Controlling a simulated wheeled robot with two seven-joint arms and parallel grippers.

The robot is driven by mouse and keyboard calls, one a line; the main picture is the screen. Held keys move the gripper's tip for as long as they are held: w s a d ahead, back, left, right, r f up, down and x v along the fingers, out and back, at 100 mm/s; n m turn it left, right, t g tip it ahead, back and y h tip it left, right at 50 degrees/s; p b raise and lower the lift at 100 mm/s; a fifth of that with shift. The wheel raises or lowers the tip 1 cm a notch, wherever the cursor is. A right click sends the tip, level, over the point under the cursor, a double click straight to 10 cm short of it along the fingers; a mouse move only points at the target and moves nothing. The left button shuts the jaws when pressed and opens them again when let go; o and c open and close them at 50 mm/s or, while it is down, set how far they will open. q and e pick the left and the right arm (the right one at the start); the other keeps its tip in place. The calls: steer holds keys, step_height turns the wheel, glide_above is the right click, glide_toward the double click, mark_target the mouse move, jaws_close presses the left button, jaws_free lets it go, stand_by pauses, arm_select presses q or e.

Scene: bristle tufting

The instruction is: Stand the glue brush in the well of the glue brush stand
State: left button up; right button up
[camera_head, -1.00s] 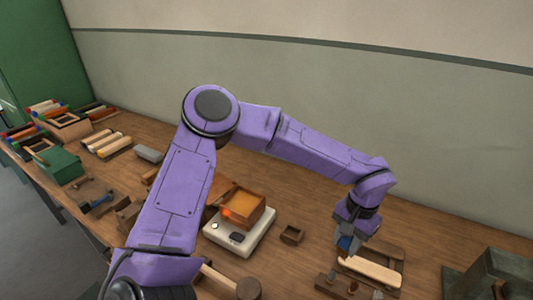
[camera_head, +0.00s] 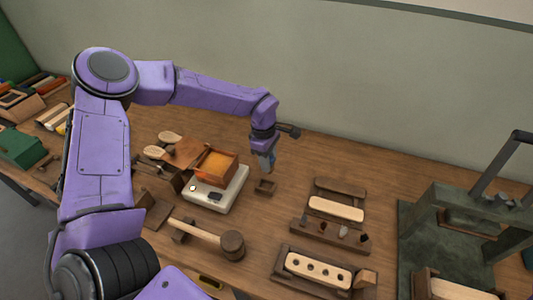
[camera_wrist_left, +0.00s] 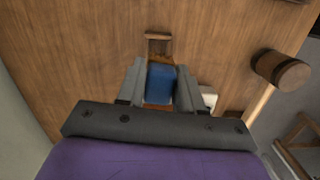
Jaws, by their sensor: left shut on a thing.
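My left gripper (camera_head: 267,162) is shut on the glue brush, seen as a blue block (camera_wrist_left: 162,85) between the two grey fingers in the left wrist view. The brush's lower end is hard to make out. In the left wrist view a small wooden piece (camera_wrist_left: 158,37), probably the stand, shows just beyond the fingertips. I cannot tell whether brush and stand touch. My right gripper is not in view.
A white hot plate (camera_head: 228,196) with an orange-filled wooden box (camera_head: 216,166) stands left of the stand. A mallet (camera_head: 232,245) lies in front. Wooden racks with a pale block (camera_head: 336,209) and a drilled block (camera_head: 318,270) are to the right, beside a dark green press (camera_head: 440,215).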

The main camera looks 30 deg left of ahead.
arm_select(q)
steer(key=shift+a+n, duration=0.25)
steer(key=shift+n, duration=0.15)
steer(key=shift+a+f, duration=0.1)
steer(key=shift+f, duration=0.05)
step_height(320, 180, down, 4)
steer(key=b, duration=0.4)
steer(key=shift+f, duration=0.1)
steer(key=shift+p, duration=0.35)
stand_by(0.6)
steer(key=shift+f+b, duration=1.7)
steer(key=shift+f, duration=0.75)
steer(key=shift+f, duration=0.35)
